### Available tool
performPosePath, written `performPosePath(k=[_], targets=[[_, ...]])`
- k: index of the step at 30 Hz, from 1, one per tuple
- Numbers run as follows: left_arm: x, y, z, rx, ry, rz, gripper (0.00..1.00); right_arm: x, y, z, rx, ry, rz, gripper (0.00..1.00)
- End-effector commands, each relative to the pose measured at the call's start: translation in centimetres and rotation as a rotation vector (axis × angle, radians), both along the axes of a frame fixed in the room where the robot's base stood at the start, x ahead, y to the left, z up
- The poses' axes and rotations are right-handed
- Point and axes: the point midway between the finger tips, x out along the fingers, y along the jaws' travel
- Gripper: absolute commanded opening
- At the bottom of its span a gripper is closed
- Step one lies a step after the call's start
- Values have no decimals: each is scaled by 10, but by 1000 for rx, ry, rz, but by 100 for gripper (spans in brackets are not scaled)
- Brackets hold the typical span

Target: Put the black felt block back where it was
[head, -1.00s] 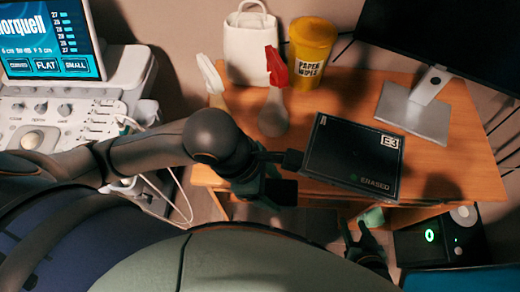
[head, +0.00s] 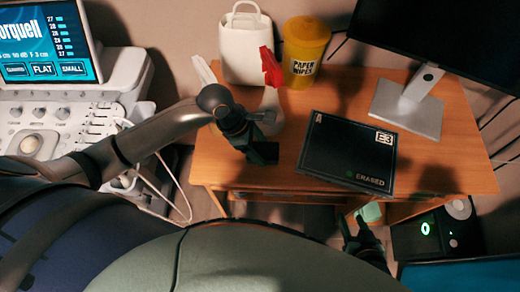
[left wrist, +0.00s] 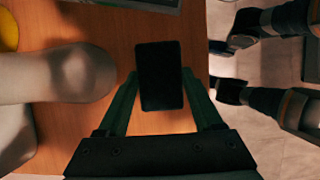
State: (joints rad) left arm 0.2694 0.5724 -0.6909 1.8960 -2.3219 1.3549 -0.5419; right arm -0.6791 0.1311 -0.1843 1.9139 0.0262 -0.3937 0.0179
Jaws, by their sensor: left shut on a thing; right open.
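My left gripper (head: 262,146) is shut on the black felt block (head: 264,153), over the left part of the wooden table. In the left wrist view the block (left wrist: 160,75) is a dark upright rectangle between the two green fingers (left wrist: 160,105). I cannot tell whether the block touches the tabletop. A black panel (head: 342,152) marked "E3" and "ERASED" lies to the right of this gripper, apart from it. My right gripper (head: 362,236) is open, low at the table's front edge.
A spray bottle (head: 270,108) with a red head stands close behind the left gripper. A white bag (head: 245,55), a yellow wipes tub (head: 303,45) and a monitor stand (head: 408,110) occupy the table's back. An ultrasound console (head: 70,110) stands left. The table's front left is clear.

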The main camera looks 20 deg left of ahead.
Motion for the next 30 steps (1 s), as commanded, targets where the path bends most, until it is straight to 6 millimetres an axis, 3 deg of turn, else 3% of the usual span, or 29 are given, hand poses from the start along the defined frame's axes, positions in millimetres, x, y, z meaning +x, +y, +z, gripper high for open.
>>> performPosePath(k=[4, 15, 16, 23, 30], targets=[[-2, -1, -19, -1, 4, -1, 23, 0, 0, -1, 0, 0, 0, 50], [-1, -1, -24, 0, 1, -2, 23, 0, 0, -4, 0, 0, 0, 50], [-2, -1, -23, 0, 1, -2, 70, 0, 0, -3, 0, 0, 0, 50], [-2, -1, -22, 0, 1, -2, 96, 0, 0, -2, 0, 0, 0, 50], [-2, -1, -22, 0, 1, -2, 97, 0, 0, -2, 0, 0, 0, 50]])
